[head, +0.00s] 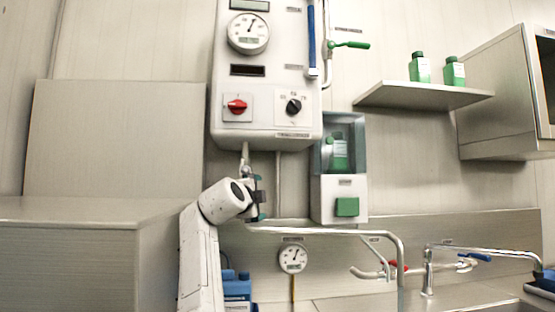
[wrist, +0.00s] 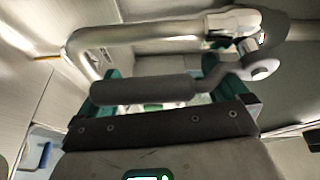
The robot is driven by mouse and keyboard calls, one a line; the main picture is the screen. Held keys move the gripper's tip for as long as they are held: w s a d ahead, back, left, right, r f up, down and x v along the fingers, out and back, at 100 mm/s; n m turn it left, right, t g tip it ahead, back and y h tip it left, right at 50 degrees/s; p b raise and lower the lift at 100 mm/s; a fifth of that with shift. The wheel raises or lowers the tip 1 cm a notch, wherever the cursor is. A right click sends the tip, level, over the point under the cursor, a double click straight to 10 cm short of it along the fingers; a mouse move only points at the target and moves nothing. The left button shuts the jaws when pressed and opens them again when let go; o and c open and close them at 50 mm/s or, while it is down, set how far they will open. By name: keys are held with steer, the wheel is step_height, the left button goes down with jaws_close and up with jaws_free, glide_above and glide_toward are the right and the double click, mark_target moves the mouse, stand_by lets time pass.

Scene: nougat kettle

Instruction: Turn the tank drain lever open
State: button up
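In the wrist view a lever with a grey grip (wrist: 150,92) lies across the picture, joined to a metal pivot (wrist: 262,68) at right. A bent metal pipe (wrist: 150,32) runs behind it. I cannot read a label naming this lever. My gripper (wrist: 165,78) is open, its teal fingers apart. The grip crosses in front of both fingers in this view; whether it touches them is unclear. In the head view my gripper (head: 260,198) is below the white control box (head: 265,100), beside a pipe, and the grey lever is hidden or too small to tell.
Beside the gripper is a dispenser (head: 325,205) with a green button. A long spout (head: 330,232) and a dial (head: 292,257) are below. Red (head: 400,265) and blue (head: 478,257) tap handles are at right. A steel cabinet (head: 75,255) stands left.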

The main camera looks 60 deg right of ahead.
steer(key=s+a+r, duration=0.7)
steer(key=s+r, duration=0.5)
steer(key=shift+s, duration=0.15)
steer(key=shift+f, duration=0.1)
